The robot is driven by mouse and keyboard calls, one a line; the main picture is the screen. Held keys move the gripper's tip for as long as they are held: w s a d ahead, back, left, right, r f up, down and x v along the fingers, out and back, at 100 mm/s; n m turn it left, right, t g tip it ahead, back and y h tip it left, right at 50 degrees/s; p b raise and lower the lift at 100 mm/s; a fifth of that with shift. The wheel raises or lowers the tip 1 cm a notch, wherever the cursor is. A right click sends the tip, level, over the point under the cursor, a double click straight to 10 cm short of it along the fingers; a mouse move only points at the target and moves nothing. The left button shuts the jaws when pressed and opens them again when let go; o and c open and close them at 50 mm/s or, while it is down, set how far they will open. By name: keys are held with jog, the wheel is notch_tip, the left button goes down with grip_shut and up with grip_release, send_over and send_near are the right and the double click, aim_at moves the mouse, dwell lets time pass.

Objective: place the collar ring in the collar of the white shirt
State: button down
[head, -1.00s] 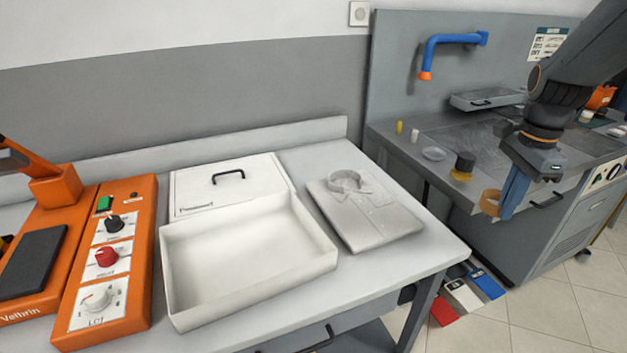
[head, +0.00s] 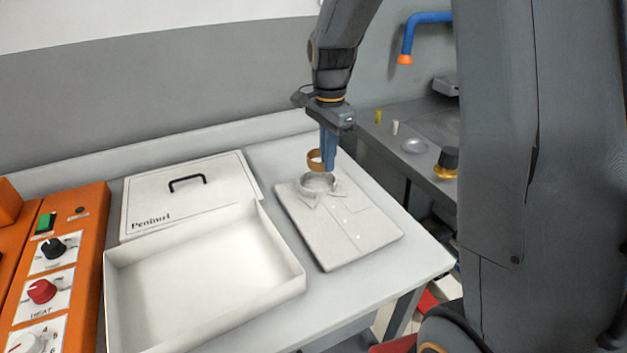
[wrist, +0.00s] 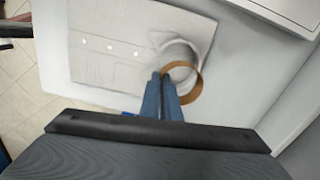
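The folded white shirt (head: 345,228) lies flat on the table, its collar (head: 318,181) standing up as a round opening at the far end. My gripper (head: 327,166) is shut on the collar ring (head: 314,161), an orange-brown band, and holds it just above the collar. In the wrist view the ring (wrist: 199,82) sticks out to the right of the blue fingertips (wrist: 163,82). There it overlaps the collar (wrist: 178,58) but is offset from it. The shirt (wrist: 120,45) spreads to the left.
An open, empty white box (head: 205,285) stands left of the shirt, with its lid (head: 185,195) with a black handle behind it. An orange machine with knobs (head: 45,275) is at the far left. A grey counter (head: 405,145) stands at the back right.

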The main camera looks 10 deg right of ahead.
aim_at(324, 193)
jog(key=f, duration=0.3)
jog(key=shift+a, duration=0.4)
jog(key=shift+s+f+p, duration=0.1)
jog(key=shift+f+p, duration=0.6)
jog(key=shift+f, duration=1.35)
jog(key=c, duration=2)
grip_release()
jog(key=shift+f, duration=0.15)
notch_tip(324, 193, up, 12)
jog(key=b, duration=0.3)
jog(key=s+f+n, duration=0.2)
jog(key=s+n, duration=0.2)
jog(key=s, duration=0.2)
jog(key=s+f+n, duration=0.3)
jog(key=s+n, duration=0.2)
jog(key=s, duration=0.1)
jog(key=s+f+n+t, duration=0.1)
jog(key=s+f+n, duration=0.2)
jog(key=s+n, duration=0.2)
jog(key=shift+s+d+f, duration=0.1)
jog(key=shift+s+f, duration=0.05)
jog(key=shift+s, duration=0.35)
jog(key=shift+s+d+f, duration=0.1)
jog(key=shift+s, duration=0.4)
